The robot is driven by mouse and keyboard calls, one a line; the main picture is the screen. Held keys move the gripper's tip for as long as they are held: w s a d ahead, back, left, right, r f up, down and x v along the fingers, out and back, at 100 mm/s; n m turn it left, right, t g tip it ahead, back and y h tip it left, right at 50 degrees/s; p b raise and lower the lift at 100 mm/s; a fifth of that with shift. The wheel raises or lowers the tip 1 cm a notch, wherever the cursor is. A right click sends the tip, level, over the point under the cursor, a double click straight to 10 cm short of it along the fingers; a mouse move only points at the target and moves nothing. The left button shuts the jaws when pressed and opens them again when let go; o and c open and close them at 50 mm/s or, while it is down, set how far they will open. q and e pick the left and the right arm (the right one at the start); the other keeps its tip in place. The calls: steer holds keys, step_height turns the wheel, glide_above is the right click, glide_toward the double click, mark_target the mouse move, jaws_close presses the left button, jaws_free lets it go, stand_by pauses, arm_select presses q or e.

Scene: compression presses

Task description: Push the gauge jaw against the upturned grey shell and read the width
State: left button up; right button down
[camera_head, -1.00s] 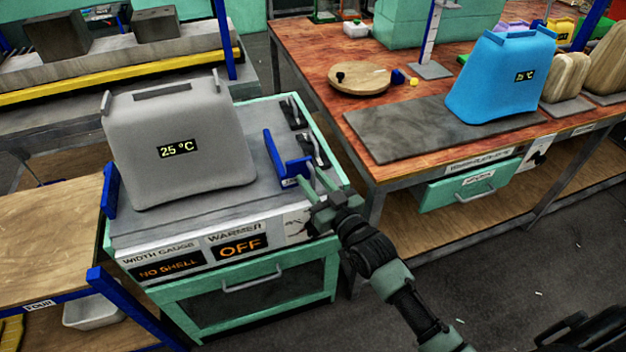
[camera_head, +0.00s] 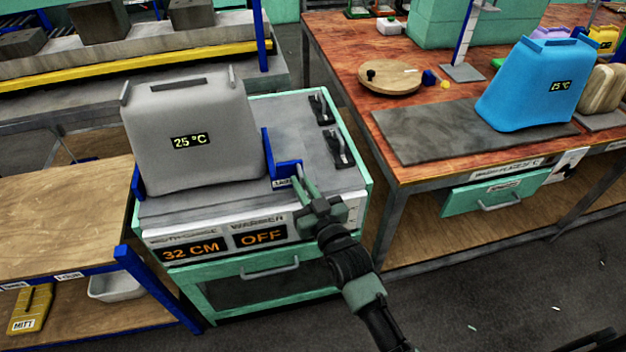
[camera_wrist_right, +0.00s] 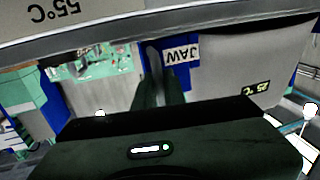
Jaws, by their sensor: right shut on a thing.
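The upturned grey shell (camera_head: 196,135) stands on the grey top of the gauge cabinet and shows 25 °C. The blue gauge jaw (camera_head: 284,167) is at its right side and appears to touch it. A fixed blue stop (camera_head: 137,184) is at its left. The width gauge display (camera_head: 191,250) reads 32 CM. My right gripper (camera_head: 300,184) is shut on the jaw's handle side; its label JAW (camera_wrist_right: 182,55) shows in the right wrist view, with the grey shell (camera_wrist_right: 240,55) beside it. My left gripper is not in view.
The warmer display (camera_head: 261,236) reads OFF. Two black toggle clamps (camera_head: 338,148) sit at the cabinet's right edge. A blue shell (camera_head: 535,85) stands on the wooden bench (camera_head: 345,60) at right. A mitt (camera_head: 30,310) lies on the left lower shelf.

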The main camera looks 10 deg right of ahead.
steer(key=shift+a, duration=0.15)
steer(key=c, duration=1.5)
jaws_free()
steer(key=shift+a, duration=0.1)
steer(key=shift+s+f, duration=0.1)
steer(key=shift+s, duration=0.2)
steer(key=v, duration=0.7)
steer(key=shift+b, duration=0.3)
steer(key=shift+s, duration=0.1)
